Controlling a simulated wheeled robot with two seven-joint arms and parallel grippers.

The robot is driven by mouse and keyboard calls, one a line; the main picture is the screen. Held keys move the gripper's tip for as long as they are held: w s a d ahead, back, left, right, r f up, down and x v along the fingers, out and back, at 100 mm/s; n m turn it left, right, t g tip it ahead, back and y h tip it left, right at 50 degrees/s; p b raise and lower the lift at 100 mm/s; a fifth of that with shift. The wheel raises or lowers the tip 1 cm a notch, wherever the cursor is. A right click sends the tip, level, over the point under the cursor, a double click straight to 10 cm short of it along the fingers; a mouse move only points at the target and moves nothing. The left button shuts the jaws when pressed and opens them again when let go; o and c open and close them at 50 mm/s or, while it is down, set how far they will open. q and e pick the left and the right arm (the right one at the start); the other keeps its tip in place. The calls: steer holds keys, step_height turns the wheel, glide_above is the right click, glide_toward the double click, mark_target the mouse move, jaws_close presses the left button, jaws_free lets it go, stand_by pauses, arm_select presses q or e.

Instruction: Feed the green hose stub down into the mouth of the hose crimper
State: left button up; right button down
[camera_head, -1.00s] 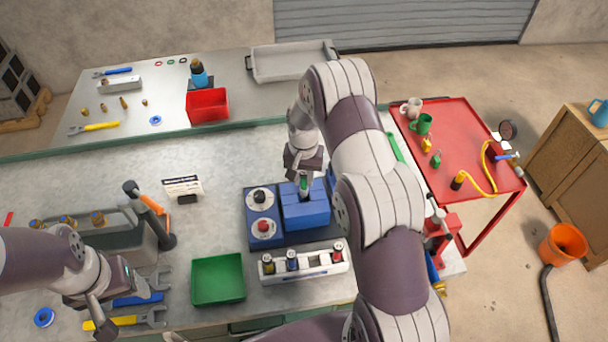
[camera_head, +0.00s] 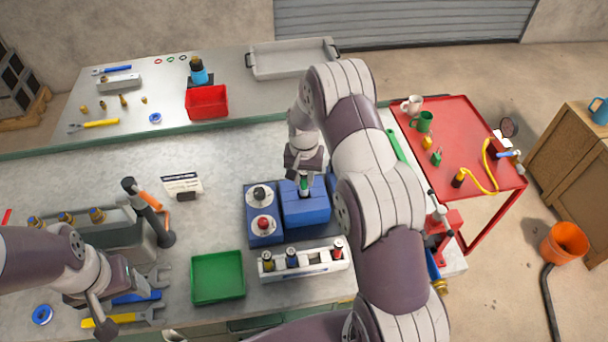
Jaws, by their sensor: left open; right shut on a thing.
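The green hose stub (camera_head: 304,184) is upright in my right gripper (camera_head: 304,177), which is shut on it. Both are over the top of the blue block of the hose crimper (camera_head: 307,209), near the middle of the bench. The stub's lower end is at the block's top; the gripper and block hide the mouth, so I cannot tell how deep the stub is. My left gripper (camera_head: 105,312) is open and empty at the lower left, above the wrenches.
A white rack (camera_head: 318,265) with several coloured stubs stands in front of the crimper. A green tray (camera_head: 218,277) lies left of it. A sign (camera_head: 182,184) and an orange-handled tool (camera_head: 152,205) stand further left. My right arm covers the bench's right side.

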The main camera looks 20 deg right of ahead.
mark_target(304, 188)
steer(key=shift+f+b, duration=0.4)
steer(key=shift+f, duration=0.35)
steer(key=shift+f+b, duration=0.6)
steer(key=shift+f, duration=0.25)
steer(key=c, duration=0.8)
jaws_free()
steer(key=shift+c, duration=0.2)
steer(key=shift+r, duration=0.2)
